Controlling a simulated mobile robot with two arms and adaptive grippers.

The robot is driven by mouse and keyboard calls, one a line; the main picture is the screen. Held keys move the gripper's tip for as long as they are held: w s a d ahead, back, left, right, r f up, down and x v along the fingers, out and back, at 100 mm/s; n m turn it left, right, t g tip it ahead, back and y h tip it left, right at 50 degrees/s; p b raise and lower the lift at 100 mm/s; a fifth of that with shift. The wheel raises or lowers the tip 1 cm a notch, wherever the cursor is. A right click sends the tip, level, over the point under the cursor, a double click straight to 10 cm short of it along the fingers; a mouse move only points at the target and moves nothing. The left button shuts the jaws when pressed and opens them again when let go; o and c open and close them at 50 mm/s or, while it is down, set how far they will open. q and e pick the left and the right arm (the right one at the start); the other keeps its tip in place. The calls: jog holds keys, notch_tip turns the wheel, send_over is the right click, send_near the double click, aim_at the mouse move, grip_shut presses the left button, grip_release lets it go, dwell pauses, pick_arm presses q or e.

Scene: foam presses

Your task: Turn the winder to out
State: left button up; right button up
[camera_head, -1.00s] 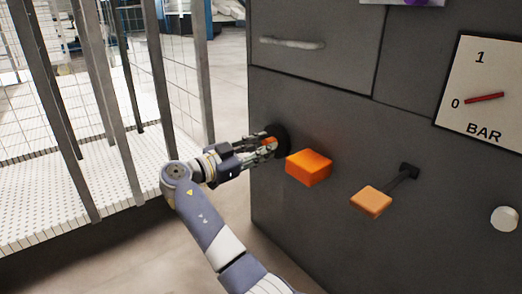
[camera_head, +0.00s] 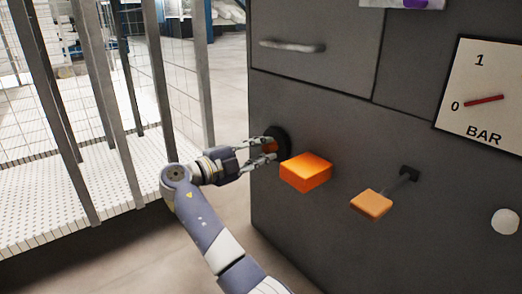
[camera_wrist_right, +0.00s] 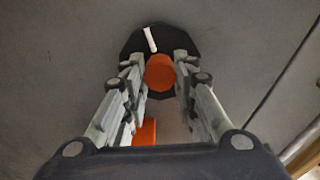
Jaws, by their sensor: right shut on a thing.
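The winder is an orange round knob (camera_wrist_right: 160,73) on a black disc (camera_wrist_right: 133,45) on the grey cabinet's front. A white mark (camera_wrist_right: 151,40) shows on the disc above the knob, its upper end leaning slightly left in the right wrist view. In the head view the black disc (camera_head: 284,140) sits left of an orange block. My right gripper (camera_head: 270,148) reaches it from the left. In the right wrist view my right gripper (camera_wrist_right: 160,75) has one finger on each side of the knob and is shut on it. My left gripper is not in view.
An orange block (camera_head: 306,173) sticks out close right of the winder. A lighter orange block on a black lever (camera_head: 372,203) is farther right. A BAR gauge (camera_head: 486,97) has its red needle near 0. Metal fence posts (camera_head: 160,70) stand left. A drawer handle (camera_head: 292,45) is above.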

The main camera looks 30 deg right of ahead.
jog(key=m, duration=0.5)
jog(key=shift+w+m, duration=0.15)
jog(key=shift+m, duration=0.15)
dwell(0.4)
jog(key=o, duration=1)
jog(key=shift+o, duration=0.2)
jog(key=shift+a, duration=0.25)
jog(key=shift+o, duration=0.4)
jog(key=shift+s+a+f+m+g, duration=0.2)
jog(key=shift+s+a+m+g, duration=0.15)
jog(key=shift+a, duration=0.4)
jog(key=shift+s+a+f+m+g, duration=0.15)
jog(key=shift+s+a+m+g, duration=0.15)
jog(key=shift+a, duration=0.45)
jog(key=t, duration=0.1)
send_near(268, 152)
jog(key=a, duration=0.3)
jog(key=shift+w+a+r+n, duration=0.1)
jog(key=shift+a+r+n, duration=0.25)
jog(key=shift+a, duration=0.05)
